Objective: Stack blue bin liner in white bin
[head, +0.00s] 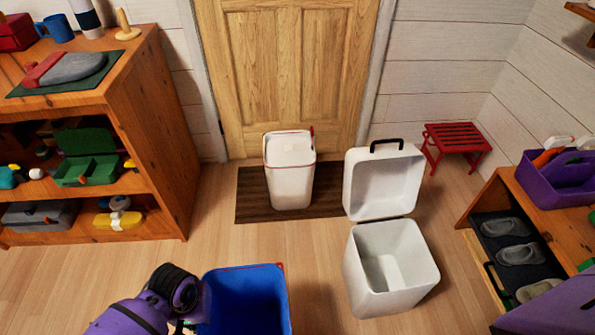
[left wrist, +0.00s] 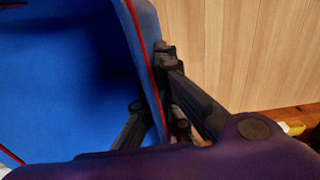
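The blue bin liner (head: 242,295), open-topped with a red rim, is at the bottom centre of the head view, its lower part cut off. In the left wrist view its wall (left wrist: 60,90) fills the left side. My left gripper (left wrist: 152,85) has one finger inside the liner and one outside, shut on the wall at the rim. In the head view the gripper is mostly hidden behind my purple wrist. The white bin (head: 365,285) stands to the right on the floor, its lid (head: 406,185) swung up and its inside empty. My right gripper is not in view.
Another white container (head: 290,190) with a red-trimmed top stands on a dark mat (head: 252,190) before the door. A wooden shelf (head: 160,130) is at left. A low shoe bench (head: 487,205) with a purple caddy (head: 550,185) is at right. A red stool (head: 457,140) stands behind.

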